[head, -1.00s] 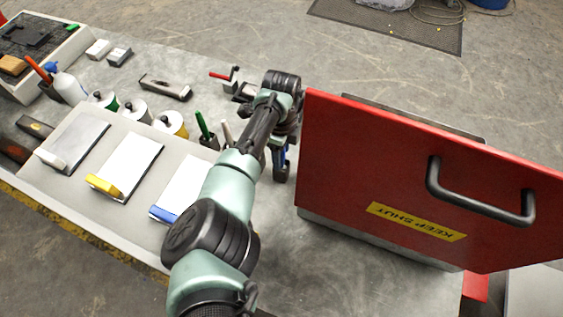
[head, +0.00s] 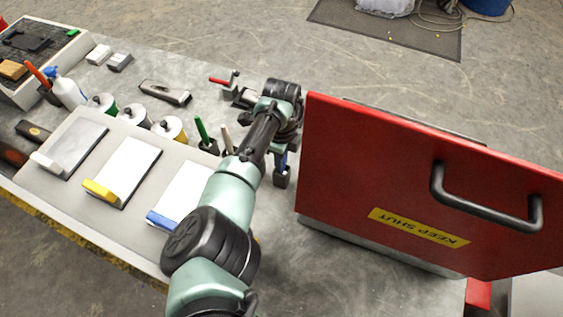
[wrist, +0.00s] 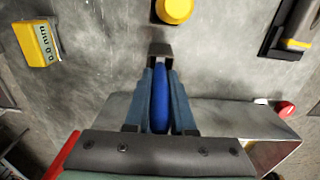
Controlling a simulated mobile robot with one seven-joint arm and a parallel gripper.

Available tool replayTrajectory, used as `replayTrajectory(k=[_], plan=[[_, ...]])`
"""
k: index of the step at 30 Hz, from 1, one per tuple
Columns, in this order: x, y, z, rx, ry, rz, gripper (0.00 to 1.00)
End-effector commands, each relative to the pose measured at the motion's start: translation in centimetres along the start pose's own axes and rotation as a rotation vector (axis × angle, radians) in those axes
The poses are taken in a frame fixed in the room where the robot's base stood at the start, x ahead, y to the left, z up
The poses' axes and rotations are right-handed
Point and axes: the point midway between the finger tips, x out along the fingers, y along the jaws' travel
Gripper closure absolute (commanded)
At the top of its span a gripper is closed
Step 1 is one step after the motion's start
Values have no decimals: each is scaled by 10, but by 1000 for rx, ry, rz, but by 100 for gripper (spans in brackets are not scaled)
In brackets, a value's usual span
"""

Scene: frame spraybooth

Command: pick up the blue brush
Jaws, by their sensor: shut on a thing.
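The blue brush (wrist: 161,100) stands between the two fingers of my gripper (wrist: 161,72) in the wrist view, and the fingers are shut on its handle. In the head view a short strip of the blue brush (head: 281,160) shows below my gripper, just above a black holder (head: 283,179). The brush looks upright, with its lower end in or right at that holder. The holder also shows past the fingertips in the wrist view (wrist: 160,49). My wrist hides the top of the brush in the head view.
The red door panel (head: 400,180) with a black handle stands close to the right of my gripper. A green brush (head: 201,128) and a pale one (head: 227,138) stand in holders to the left. Cans (head: 170,129) and panels on a grey board lie further left.

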Motion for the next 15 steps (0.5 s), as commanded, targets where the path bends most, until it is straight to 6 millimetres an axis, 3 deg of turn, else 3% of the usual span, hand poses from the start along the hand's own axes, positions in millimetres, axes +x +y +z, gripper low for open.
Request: replayTrajectory(k=[8, 15], plan=[[-11, 0, 0, 0, 0, 0, 100], [-45, 0, 0, 0, 1, -1, 100]])
